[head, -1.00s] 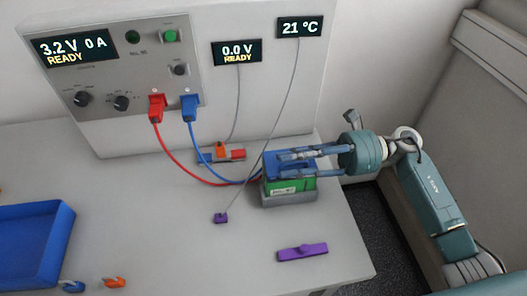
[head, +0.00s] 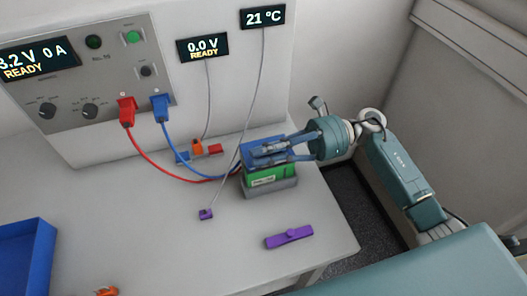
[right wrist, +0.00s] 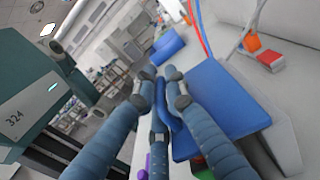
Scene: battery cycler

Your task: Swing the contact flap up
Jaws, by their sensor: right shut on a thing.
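The blue contact flap (head: 256,142) sits on top of a green battery cell (head: 268,176) in a grey holder (head: 274,192) near the table's right edge. My right gripper (head: 258,152) reaches in from the right, with its fingers over the flap. In the right wrist view the flap is a blue plate (right wrist: 222,98) to the right of the fingers (right wrist: 160,80). The gripper is shut on a narrow blue part of the flap, partly hidden between the fingers. The flap's hinge is not clearly visible. My left gripper is out of view.
Red (head: 127,111) and blue (head: 160,106) plugs lead cables from the panel towards the holder. A small purple sensor (head: 206,214) hangs on a grey cord. A purple bar (head: 289,236) lies in front. A blue bin (head: 25,250) stands at left.

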